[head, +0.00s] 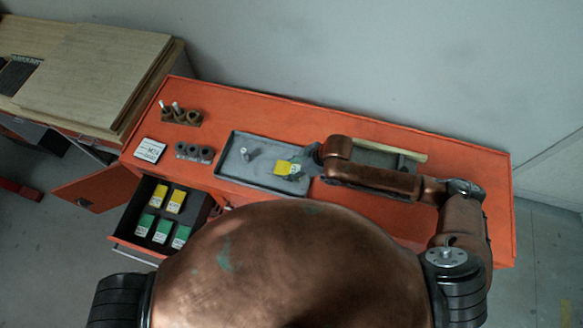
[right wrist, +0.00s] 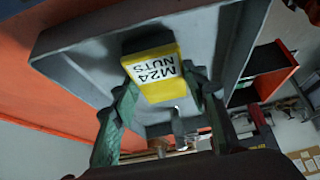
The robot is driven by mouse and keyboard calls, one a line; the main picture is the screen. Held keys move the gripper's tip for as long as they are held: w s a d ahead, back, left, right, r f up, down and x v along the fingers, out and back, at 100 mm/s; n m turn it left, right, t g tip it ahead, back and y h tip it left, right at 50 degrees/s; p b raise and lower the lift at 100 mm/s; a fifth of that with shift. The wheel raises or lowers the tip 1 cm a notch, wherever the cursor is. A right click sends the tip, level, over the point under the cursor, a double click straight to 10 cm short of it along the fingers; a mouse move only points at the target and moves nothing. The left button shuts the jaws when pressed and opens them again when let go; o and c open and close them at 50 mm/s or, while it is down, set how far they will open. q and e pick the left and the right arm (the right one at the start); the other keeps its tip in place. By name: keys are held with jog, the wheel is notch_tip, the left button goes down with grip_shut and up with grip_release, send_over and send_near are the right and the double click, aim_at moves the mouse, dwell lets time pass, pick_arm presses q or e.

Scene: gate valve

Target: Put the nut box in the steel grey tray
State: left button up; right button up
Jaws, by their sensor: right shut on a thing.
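The nut box is a yellow box (head: 286,168) with a white label. In the right wrist view the label of the box (right wrist: 155,75) reads M24 NUTS. My right gripper (head: 291,163) is shut on it, with a green finger on either side. The box is over the right part of the steel grey tray (head: 235,177), inside its rim as seen from above. The tray (right wrist: 85,60) also fills much of the right wrist view. I cannot tell whether the box touches the tray floor. My left gripper is not in view.
A small metal piece (head: 245,154) stands in the tray's left part. A second grey tray (head: 375,158) lies partly behind my right arm. Brown holders (head: 181,115), grey rings (head: 194,153) and a label plate (head: 149,150) are left. An open drawer (head: 125,237) holds yellow and green boxes.

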jog(key=shift+f, duration=0.1)
jog(key=o, duration=1.6)
jog(key=shift+c, duration=0.2)
jog(key=b+v, duration=0.1)
jog(key=v, duration=1.1)
